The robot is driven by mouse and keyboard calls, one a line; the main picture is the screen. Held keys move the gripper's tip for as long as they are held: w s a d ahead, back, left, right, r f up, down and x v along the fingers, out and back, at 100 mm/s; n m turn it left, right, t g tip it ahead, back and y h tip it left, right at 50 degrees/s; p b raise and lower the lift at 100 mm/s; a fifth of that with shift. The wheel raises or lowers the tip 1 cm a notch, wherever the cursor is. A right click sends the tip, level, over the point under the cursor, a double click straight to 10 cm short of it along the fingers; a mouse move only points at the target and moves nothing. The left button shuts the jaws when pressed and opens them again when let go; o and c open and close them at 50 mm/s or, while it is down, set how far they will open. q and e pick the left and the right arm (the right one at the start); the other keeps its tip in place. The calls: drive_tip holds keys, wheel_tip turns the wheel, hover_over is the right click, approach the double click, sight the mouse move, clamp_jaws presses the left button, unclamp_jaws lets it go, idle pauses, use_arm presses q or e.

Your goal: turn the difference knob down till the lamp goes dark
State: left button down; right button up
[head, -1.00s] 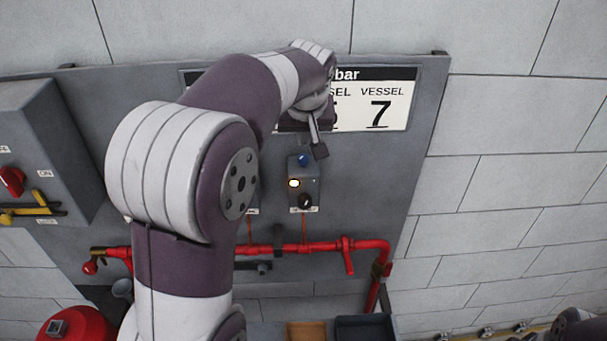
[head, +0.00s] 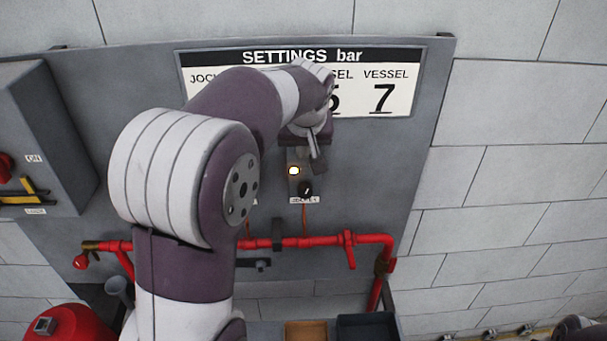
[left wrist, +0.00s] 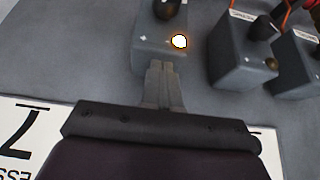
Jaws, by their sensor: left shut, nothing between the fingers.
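A grey switch box (head: 292,187) is on the panel below the settings board, with a glowing lamp (head: 294,170) and a black knob (head: 305,189) on its front. In the left wrist view the lit lamp (left wrist: 179,41) and part of the black knob (left wrist: 168,8) show at the top. My left gripper (head: 316,154) is shut and empty at the upper part of the box, above the lamp and knob. Its closed fingertips (left wrist: 162,66) overlap the box in the wrist view; contact cannot be told. My right gripper is out of view.
The settings board (head: 405,107) is behind my left wrist. Red pipework (head: 330,241) runs below the box. Neighbouring grey boxes (left wrist: 240,65) stand close by in the wrist view. A larger grey cabinet (head: 50,120) is at the left. Bins (head: 365,328) are at the bottom.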

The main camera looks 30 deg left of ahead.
use_arm(q)
drive_tip(key=shift+w, duration=0.15)
drive_tip(key=shift+w+d+b, duration=0.1)
drive_tip(key=shift+d+b, duration=0.05)
drive_tip(key=shift+b, duration=0.25)
idle(0.4)
drive_tip(key=shift+s+d+b, duration=0.2)
drive_tip(key=shift+s+b, duration=0.1)
drive_tip(key=shift+r+p, duration=3.4)
drive_tip(key=shift+r, duration=0.25)
drive_tip(key=f+b, duration=0.4)
drive_tip(key=f, duration=0.1)
drive_tip(key=f+b, duration=0.2)
drive_tip(key=shift+w+a+f, duration=0.15)
drive_tip(key=shift+a+f, duration=0.1)
drive_tip(key=shift+a, duration=0.1)
